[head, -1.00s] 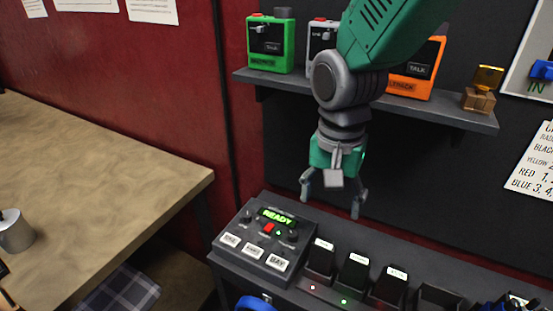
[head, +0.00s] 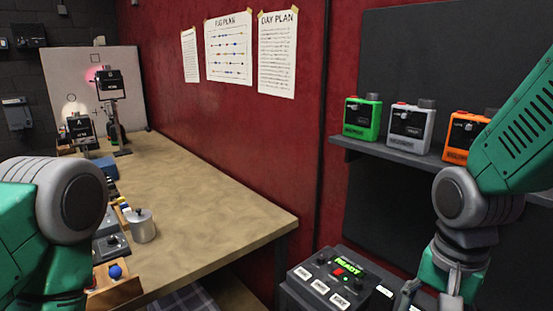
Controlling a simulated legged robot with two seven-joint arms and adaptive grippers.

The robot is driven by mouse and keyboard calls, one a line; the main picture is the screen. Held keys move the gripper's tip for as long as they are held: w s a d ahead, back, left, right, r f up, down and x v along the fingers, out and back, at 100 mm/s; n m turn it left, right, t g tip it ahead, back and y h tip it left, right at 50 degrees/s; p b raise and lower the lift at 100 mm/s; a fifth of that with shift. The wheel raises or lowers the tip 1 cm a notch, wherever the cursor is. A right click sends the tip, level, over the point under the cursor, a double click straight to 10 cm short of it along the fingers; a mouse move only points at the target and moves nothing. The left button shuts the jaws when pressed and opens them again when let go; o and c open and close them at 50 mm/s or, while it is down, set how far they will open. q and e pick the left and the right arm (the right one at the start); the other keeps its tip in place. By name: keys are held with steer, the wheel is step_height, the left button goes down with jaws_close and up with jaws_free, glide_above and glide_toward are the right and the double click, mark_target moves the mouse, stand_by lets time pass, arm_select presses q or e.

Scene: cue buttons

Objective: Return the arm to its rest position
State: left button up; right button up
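My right arm comes in from the right, and its gripper (head: 428,300) hangs at the bottom edge, just right of the control box. Its fingers are spread with nothing seen between them; the tips are partly cut off. The control box (head: 331,283) has a green READY display, a red button and several white-labelled buttons. The gripper looks apart from these buttons. My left arm shows at the left edge, over the near side of the table; its gripper is below the picture.
A shelf (head: 386,152) holds a green box (head: 362,119), a grey box (head: 409,128) and an orange box (head: 462,137). The tan table (head: 200,195) is mostly bare, with a metal canister (head: 141,226) and small parts along its left side. Lamps stand at its far end.

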steer(key=s+d+f+n, duration=0.1)
steer(key=s+f, duration=0.1)
steer(key=f, duration=0.4)
steer(key=s+f+n, duration=0.1)
steer(key=f+n, duration=0.1)
steer(key=f, duration=0.4)
steer(key=s+d+f+n, duration=0.1)
steer(key=s+f, duration=0.1)
steer(key=f, duration=0.4)
steer(key=shift+s+d+f, duration=0.3)
steer(key=shift+s+d, duration=0.05)
steer(key=s+d+f+n, duration=0.3)
steer(key=s+f+n, duration=0.2)
steer(key=s+f, duration=0.75)
arm_select(q)
step_height(320, 180, down, 12)
steer(key=b, duration=1.1)
steer(key=shift+w+b, duration=0.3)
arm_select(e)
step_height(320, 180, down, 10)
steer(key=w+a+n, duration=0.1)
steer(key=shift+w+r+t, duration=0.25)
steer(key=shift+w+t, duration=0.05)
steer(key=shift+w, duration=0.05)
arm_select(q)
steer(key=shift+r, duration=0.15)
